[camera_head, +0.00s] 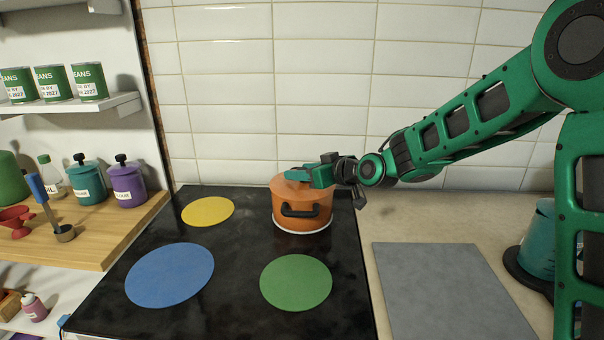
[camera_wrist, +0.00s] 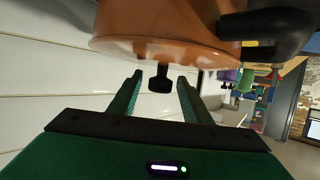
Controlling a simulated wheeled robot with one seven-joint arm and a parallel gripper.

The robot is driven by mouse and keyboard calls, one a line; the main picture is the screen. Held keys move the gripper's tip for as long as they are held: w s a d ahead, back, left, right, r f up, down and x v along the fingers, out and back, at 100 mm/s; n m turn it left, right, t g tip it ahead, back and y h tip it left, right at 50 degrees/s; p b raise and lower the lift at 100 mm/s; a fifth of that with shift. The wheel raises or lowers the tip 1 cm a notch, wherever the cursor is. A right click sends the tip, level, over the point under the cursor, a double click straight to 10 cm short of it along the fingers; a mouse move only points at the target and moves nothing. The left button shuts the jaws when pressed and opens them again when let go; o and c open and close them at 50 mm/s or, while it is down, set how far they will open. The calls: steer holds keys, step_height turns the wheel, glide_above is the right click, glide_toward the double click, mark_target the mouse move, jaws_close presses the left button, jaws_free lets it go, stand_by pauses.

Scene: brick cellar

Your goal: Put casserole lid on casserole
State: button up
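The orange casserole (camera_head: 300,212) stands upright on the black hob at the back right, its black side handle facing me. The orange casserole lid (camera_head: 279,186) lies on its top, looking level, with the far side hidden. My gripper (camera_head: 300,175) is just above the lid, coming in from the right. In the wrist view, which is turned upside down, the casserole (camera_wrist: 165,18) fills the top. The lid's black knob (camera_wrist: 160,80) points toward my gripper (camera_wrist: 160,85). The two fingers are apart on either side of the knob, with gaps showing.
The hob (camera_head: 235,240) has yellow (camera_head: 208,211), blue (camera_head: 170,275) and green (camera_head: 296,283) discs, all bare. A grey board (camera_head: 440,290) lies on the counter at right. A tiled wall (camera_head: 320,90) is close behind. Shelves with cans and jars stand at left.

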steer(key=shift+r, duration=0.3)
steer(key=v, duration=1.2)
steer(key=shift+r, duration=0.25)
